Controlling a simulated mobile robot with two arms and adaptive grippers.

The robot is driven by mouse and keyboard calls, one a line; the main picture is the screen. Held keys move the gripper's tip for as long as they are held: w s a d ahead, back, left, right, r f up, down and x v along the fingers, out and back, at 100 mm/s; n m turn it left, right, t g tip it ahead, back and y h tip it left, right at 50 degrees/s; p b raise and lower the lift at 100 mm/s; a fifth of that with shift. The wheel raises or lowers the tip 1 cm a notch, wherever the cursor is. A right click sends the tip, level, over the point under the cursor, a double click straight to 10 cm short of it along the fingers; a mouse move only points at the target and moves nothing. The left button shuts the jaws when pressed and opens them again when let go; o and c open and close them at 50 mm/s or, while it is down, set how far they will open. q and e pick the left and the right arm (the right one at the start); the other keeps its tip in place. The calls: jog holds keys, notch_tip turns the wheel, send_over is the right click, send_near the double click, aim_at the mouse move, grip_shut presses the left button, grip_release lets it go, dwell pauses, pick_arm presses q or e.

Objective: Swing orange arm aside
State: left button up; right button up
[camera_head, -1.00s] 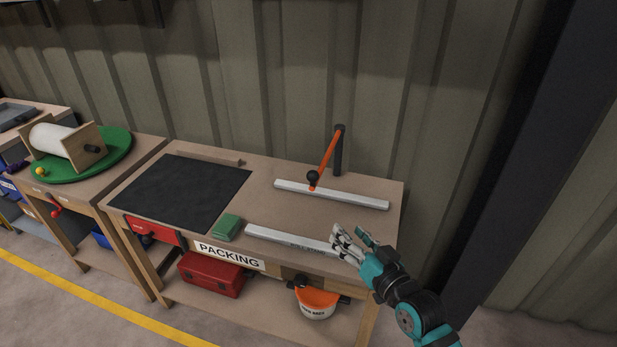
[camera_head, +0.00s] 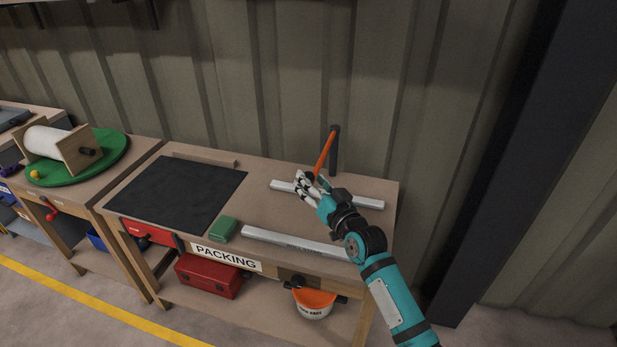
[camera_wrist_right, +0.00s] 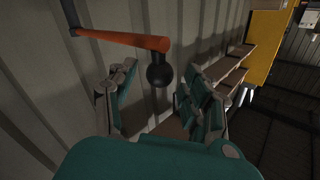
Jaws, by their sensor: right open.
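The orange arm (camera_head: 325,155) runs from the top of a dark upright post (camera_head: 334,150) at the back of the packing bench, down toward the front. In the right wrist view the orange arm (camera_wrist_right: 125,38) ends in a black ball knob (camera_wrist_right: 160,72). My right gripper (camera_head: 308,184) is open and empty at the knob end of the arm, over the back metal bar. In the right wrist view the knob shows between and beyond the open fingers (camera_wrist_right: 152,108); no contact is visible. In the head view the gripper hides most of the knob. My left gripper is not in view.
Two pale metal bars lie on the bench, one at the back (camera_head: 362,200) and one at the front edge (camera_head: 290,242). A green block (camera_head: 223,229) and a black mat (camera_head: 178,192) lie to the left. A corrugated wall (camera_head: 270,90) stands close behind.

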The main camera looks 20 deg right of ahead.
jog(key=shift+w+a, duration=0.25)
jog(key=shift+w, duration=0.9)
grip_shut()
